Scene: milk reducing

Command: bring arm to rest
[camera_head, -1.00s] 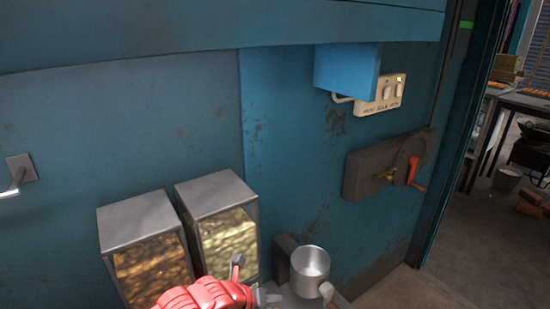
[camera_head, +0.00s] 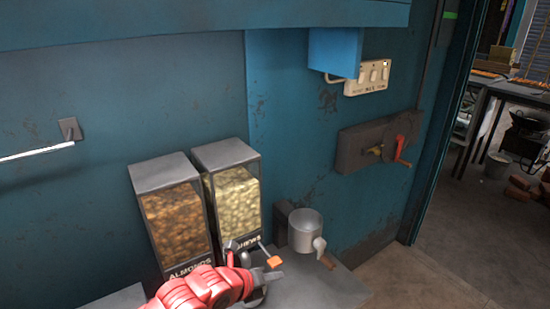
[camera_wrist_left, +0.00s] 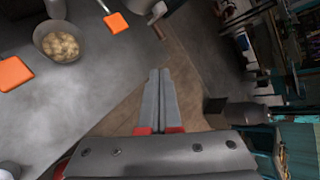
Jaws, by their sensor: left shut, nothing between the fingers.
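My left gripper (camera_head: 264,278) comes in at the bottom centre of the head view, on a red arm, in front of two nut dispensers. In the left wrist view its two grey fingers (camera_wrist_left: 160,82) lie together with nothing between them. The almond dispenser (camera_head: 178,222) stands left of the pale-nut dispenser (camera_head: 236,200). An orange paddle (camera_head: 274,262) on a thin rod shows beside the gripper. The left wrist view shows two orange paddles, one at the left edge (camera_wrist_left: 14,73) and one at the top (camera_wrist_left: 117,23), and a bowl of pale nuts (camera_wrist_left: 62,46). My right gripper is not in view.
A metal pot (camera_head: 305,232) stands on the grey counter (camera_head: 318,284), right of the dispensers. Open floor (camera_head: 425,272) lies at the right.

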